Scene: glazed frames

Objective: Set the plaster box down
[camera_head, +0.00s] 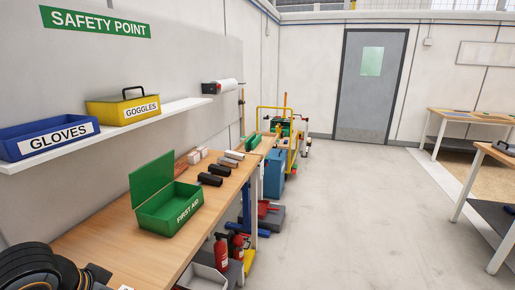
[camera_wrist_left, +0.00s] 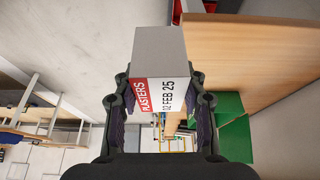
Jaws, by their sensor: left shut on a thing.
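The plaster box (camera_wrist_left: 158,48) fills the upper middle of the left wrist view. My right gripper is in neither view.
Dark cylinders (camera_head: 210,179) and small boxes lie on the bench behind the first aid box. A shelf (camera_head: 100,134) above holds the GLOVES bin (camera_head: 45,135) and GOGGLES box (camera_head: 122,108). Red extinguishers (camera_head: 221,252) stand below the bench edge. Bench surface left of the green box is clear.

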